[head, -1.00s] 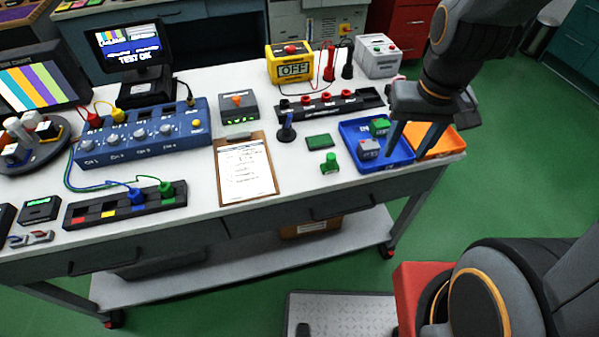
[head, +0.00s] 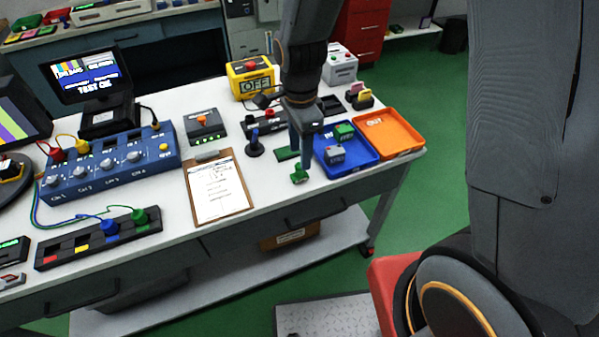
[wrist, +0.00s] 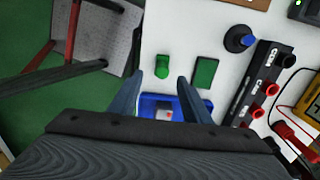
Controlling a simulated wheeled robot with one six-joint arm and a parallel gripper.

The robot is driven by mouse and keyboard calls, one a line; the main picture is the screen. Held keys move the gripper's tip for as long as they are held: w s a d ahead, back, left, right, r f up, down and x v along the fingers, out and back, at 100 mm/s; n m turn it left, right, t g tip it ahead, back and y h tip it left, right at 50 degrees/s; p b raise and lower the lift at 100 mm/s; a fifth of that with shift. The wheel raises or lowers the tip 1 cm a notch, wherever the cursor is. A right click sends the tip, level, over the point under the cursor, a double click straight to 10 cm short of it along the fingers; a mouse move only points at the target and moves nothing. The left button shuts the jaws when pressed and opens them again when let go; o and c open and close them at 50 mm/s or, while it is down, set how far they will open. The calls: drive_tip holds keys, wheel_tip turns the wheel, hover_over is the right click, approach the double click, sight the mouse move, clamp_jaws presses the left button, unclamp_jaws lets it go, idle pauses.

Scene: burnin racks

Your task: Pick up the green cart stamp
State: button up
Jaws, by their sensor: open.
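The green stamp (head: 299,175) stands on the white bench top near the front edge, left of the blue tray. In the wrist view the same green stamp (wrist: 162,66) lies just beyond and between the fingertips. My gripper (head: 300,155) points down, open and empty, over the area of the stamp. In the wrist view my gripper (wrist: 160,79) has its fingers spread apart, with nothing between them that I can see being touched. In the head view a finger partly covers the space beside the stamp, so the exact height gap cannot be told.
A flat green pad (head: 287,154) lies behind the stamp. The blue tray (head: 350,168) holds small grey and green blocks, with an orange tray (head: 389,133) to its right. A dark blue knobbed stamp (head: 254,145) and a clipboard (head: 219,190) lie left.

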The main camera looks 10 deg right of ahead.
drive_tip(key=shift+w+f+p, duration=0.15)
drive_tip(key=shift+f+p, duration=1.05)
drive_tip(key=shift+f, duration=2.5)
clamp_jaws()
drive_tip(key=shift+r, duration=0.2)
wheel_tip(320, 180, up, 10)
drive_tip(key=shift+f+b, duration=0.15)
drive_tip(key=shift+b, duration=1.05)
